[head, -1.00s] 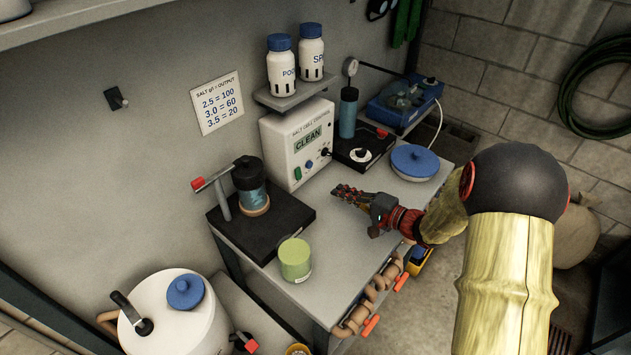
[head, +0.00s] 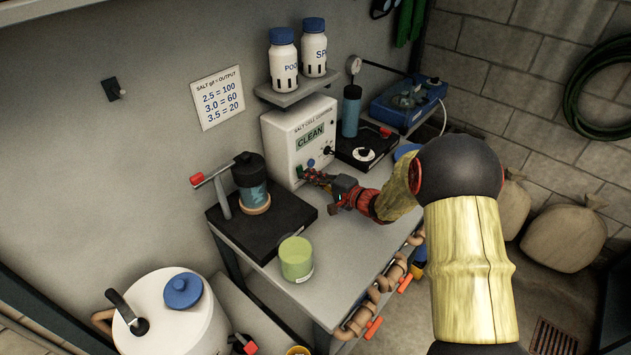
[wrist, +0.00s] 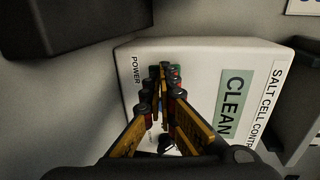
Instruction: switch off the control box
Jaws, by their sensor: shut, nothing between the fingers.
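The control box (head: 281,130) is white, stands against the wall at the back of the bench, and carries a "CLEAN" display (head: 310,138). My gripper (head: 307,172) is shut and empty, its fingertips at the lower front of the box by the green control (head: 299,170). A blue button (head: 311,162) and a dark knob (head: 327,151) sit to the right. In the wrist view the box face (wrist: 200,65) fills the middle, with "POWER" printed beside my fingertips (wrist: 160,78). The fingers hide most of the control there; I cannot tell contact or its position.
A black stand with a blue jar (head: 250,185) is left of the box, and a green cup (head: 296,259) is at the bench front. A shelf with two bottles (head: 284,60) hangs above. A black unit (head: 365,150) stands right. The mid-bench is fairly clear.

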